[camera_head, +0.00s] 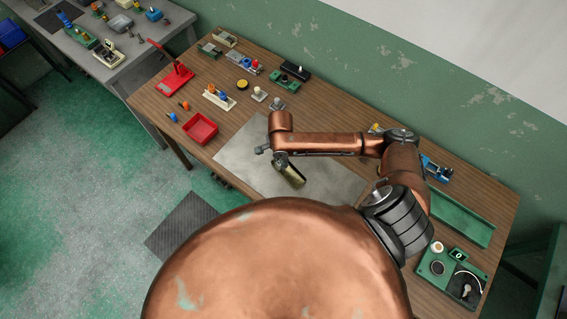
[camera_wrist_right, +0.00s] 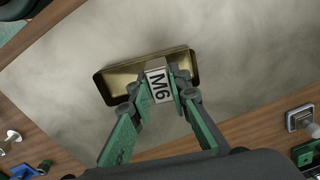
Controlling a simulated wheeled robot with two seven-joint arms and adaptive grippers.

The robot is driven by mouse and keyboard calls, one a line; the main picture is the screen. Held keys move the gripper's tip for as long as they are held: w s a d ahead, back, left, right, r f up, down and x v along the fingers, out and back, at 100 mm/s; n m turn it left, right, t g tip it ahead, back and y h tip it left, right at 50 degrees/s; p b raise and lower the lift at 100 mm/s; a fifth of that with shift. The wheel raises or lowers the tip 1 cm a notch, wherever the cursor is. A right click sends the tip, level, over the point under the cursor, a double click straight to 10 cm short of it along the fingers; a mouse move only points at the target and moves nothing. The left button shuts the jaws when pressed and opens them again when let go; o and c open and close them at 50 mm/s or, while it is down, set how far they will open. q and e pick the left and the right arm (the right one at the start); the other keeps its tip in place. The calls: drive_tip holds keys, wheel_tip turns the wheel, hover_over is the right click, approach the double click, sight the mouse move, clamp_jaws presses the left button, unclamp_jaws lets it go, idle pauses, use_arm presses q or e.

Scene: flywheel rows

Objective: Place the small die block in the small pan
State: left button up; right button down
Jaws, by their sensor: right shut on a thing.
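The small die block (camera_wrist_right: 158,79) is a light metal piece marked "M6". My right gripper (camera_wrist_right: 163,88) is shut on it, with a green finger on each side. The small pan (camera_wrist_right: 115,81) is a shallow brass-coloured rectangular tray on the grey mat. The block overlaps the pan's middle in the right wrist view; whether it touches the pan's floor I cannot tell. In the head view the pan (camera_head: 293,177) shows beside my right gripper (camera_head: 283,162), and the block is hidden. My left gripper is not in view.
The grey mat (camera_head: 240,159) around the pan is bare. A red tray (camera_head: 201,129) stands to its left, with small fixtures behind. A long green tray (camera_head: 462,219) and a green fixture (camera_head: 452,273) lie at right. A green wall (camera_head: 400,90) borders the table.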

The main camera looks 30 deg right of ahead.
drive_tip(key=shift+w+d+f, duration=0.3)
drive_tip(key=shift+d+f, duration=0.05)
drive_tip(key=shift+f, duration=0.15)
drive_tip(key=shift+w+d+f, duration=0.3)
drive_tip(key=shift+f, duration=0.2)
drive_tip(key=shift+d+f, duration=0.1)
drive_tip(key=shift+f, duration=1.6)
drive_tip(key=shift+f+p, duration=0.1)
drive_tip(key=shift+p, duration=0.2)
drive_tip(key=c, duration=2.1)
unclamp_jaws()
wheel_tip(320, 180, up, 12)
drive_tip(key=shift+r, duration=0.15)
